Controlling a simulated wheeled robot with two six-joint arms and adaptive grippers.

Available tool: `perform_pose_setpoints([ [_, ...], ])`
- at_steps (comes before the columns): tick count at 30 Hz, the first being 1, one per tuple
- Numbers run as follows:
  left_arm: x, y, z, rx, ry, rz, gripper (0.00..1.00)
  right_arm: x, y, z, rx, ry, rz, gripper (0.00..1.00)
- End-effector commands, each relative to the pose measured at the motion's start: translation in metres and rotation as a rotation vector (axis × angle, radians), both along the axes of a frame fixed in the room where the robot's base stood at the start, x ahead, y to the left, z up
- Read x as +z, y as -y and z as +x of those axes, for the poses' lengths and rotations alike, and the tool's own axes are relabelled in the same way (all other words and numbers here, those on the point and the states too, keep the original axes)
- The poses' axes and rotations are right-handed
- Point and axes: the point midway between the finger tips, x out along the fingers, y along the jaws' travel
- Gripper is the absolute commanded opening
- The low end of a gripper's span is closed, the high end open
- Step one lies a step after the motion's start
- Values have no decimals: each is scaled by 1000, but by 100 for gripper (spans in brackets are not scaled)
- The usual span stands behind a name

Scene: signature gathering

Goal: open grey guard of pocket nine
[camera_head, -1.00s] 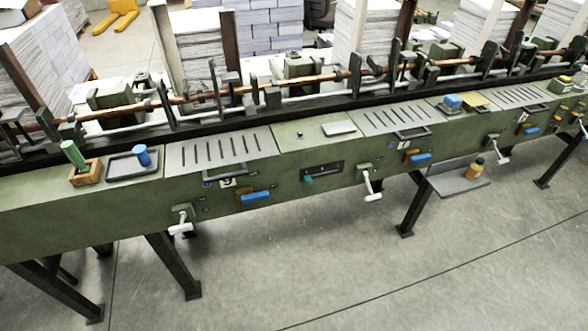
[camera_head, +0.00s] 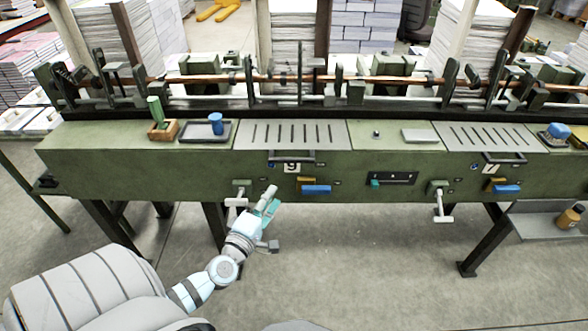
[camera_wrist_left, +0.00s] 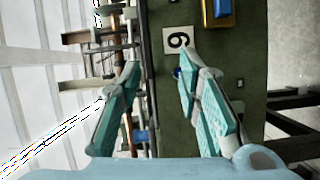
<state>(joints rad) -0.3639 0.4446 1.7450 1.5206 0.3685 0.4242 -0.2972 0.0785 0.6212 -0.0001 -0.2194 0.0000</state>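The grey guard (camera_head: 290,135) of pocket nine is a slotted plate lying flat, closed, on the green machine's top. Its dark bar handle (camera_head: 292,156) sits at the front edge, above the number plate 9 (camera_head: 291,168). My left gripper (camera_head: 268,196) is below and slightly left of the handle, in front of the machine, apart from it. The left wrist view shows its teal fingers (camera_wrist_left: 159,62) spread open with nothing held. The number plate (camera_wrist_left: 178,40) shows there beyond the fingertips, and the handle is not clear there. My right gripper is not in view.
A white-handled lever (camera_head: 237,198) is just left of my gripper, and a blue paddle (camera_head: 316,189) is to the right. Pocket seven's guard (camera_head: 487,136) is farther right.

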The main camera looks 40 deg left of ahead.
Motion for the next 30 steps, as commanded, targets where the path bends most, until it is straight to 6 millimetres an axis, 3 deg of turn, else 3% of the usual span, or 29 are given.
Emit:
perform_pose_setpoints([
  [3,18,-3,12,11,58,-81,32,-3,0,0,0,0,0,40],
  [7,19,-10,39,11,58,-81,32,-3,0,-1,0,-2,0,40],
  [15,16,-29,111,11,55,-79,32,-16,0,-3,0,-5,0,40],
  [18,16,-33,128,10,54,-79,32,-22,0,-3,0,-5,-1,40],
  [22,16,-36,140,9,52,-79,32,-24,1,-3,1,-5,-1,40],
  [30,18,-37,143,9,52,-78,32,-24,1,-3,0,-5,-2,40],
])
